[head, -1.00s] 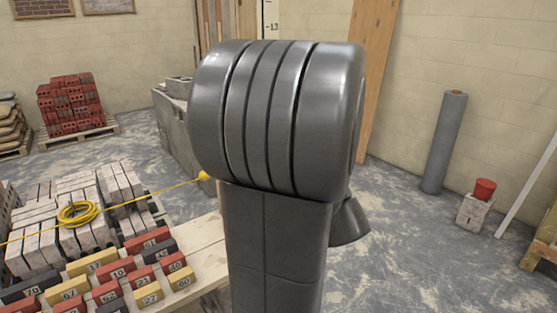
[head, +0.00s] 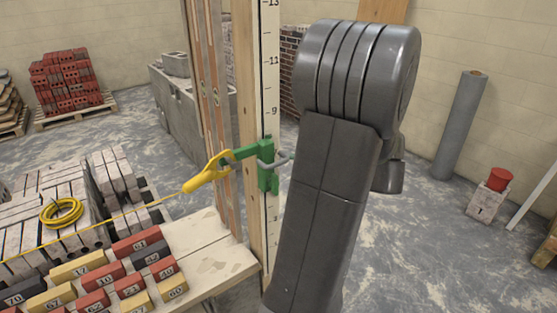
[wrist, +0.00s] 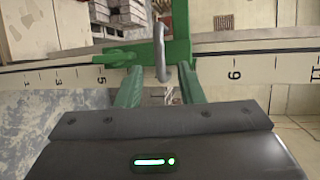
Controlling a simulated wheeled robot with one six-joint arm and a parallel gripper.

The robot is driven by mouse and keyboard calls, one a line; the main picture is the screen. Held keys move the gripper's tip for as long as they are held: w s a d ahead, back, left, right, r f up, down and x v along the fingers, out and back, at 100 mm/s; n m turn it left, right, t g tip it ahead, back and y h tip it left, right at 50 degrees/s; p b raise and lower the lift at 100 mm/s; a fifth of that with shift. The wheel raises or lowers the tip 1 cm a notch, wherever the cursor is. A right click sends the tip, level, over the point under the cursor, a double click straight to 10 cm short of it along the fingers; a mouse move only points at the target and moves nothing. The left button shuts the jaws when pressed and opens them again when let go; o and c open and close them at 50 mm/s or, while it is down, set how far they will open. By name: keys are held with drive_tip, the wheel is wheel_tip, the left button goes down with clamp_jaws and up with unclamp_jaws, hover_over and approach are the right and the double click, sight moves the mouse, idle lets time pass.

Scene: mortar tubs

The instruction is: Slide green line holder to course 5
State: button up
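The green line holder (head: 266,168) sits on an upright numbered staff (head: 271,60), below the 9 mark in the head view. A yellow hook (head: 207,173) with a taut yellow line is on its left arm. A grey loop sticks out of the holder toward my arm. In the wrist view the staff (wrist: 245,70) runs sideways; the holder (wrist: 181,30) covers the stretch between 5 and 9, and its green tab ends just beside 5. My gripper (wrist: 161,82) has its two green fingers apart, either side of the grey loop (wrist: 161,50). The arm hides my gripper in the head view.
A plank (head: 210,250) with numbered red, yellow and dark blocks lies left of the staff. Stacked grey bricks with a yellow line coil (head: 62,212) stand behind it. A grey roll (head: 458,127) and a red-topped block (head: 490,195) stand at right. Floor between is clear.

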sight(281, 164)
drive_tip(key=p+x, duration=0.1)
drive_tip(key=x, duration=0.6)
clamp_jaws()
